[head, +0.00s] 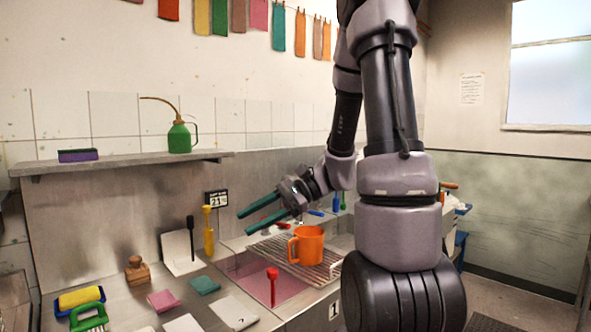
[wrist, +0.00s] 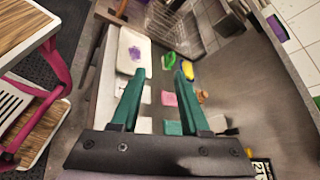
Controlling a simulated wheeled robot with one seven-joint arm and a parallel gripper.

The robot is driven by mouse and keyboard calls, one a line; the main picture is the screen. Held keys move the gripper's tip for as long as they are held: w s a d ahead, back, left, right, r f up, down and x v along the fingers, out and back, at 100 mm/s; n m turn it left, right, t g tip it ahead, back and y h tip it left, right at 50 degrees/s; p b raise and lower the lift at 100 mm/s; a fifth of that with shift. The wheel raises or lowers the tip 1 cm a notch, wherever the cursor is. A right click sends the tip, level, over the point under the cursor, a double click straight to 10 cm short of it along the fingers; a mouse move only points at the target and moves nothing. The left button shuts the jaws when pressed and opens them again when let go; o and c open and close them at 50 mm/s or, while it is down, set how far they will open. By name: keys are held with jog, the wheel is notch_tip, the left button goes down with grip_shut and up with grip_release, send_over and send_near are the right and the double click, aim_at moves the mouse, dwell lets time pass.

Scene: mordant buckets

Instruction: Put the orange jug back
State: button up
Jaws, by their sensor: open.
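The orange jug (head: 309,246) stands upright with its handle to the left, on or just at a wire rack (head: 268,246) at the right of the counter. My gripper (head: 243,223) is open and empty, above the counter to the left of the jug and a little higher, its teal fingers pointing left. The gripper (wrist: 160,75) also shows in the wrist view with nothing between its fingers. The jug is not visible in the wrist view.
Pink cloth (head: 163,300), teal cloth (head: 204,285), a wooden-handled stamp (head: 137,270), a yellow sponge (head: 80,298) and a green brush (head: 88,318) lie leftward. A shelf (head: 120,163) holds a green oilcan (head: 180,138).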

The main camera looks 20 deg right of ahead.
jog(key=s+d+r+n+t+h, duration=0.3)
jog(key=s+r+h, duration=0.1)
jog(key=r+h, duration=0.1)
jog(key=s+d+r+n+t+h, duration=0.3)
jog(key=s+r+n+h, duration=0.1)
jog(key=r+h, duration=0.2)
jog(key=shift+d+r+t, duration=0.3)
jog(key=shift+r, duration=0.3)
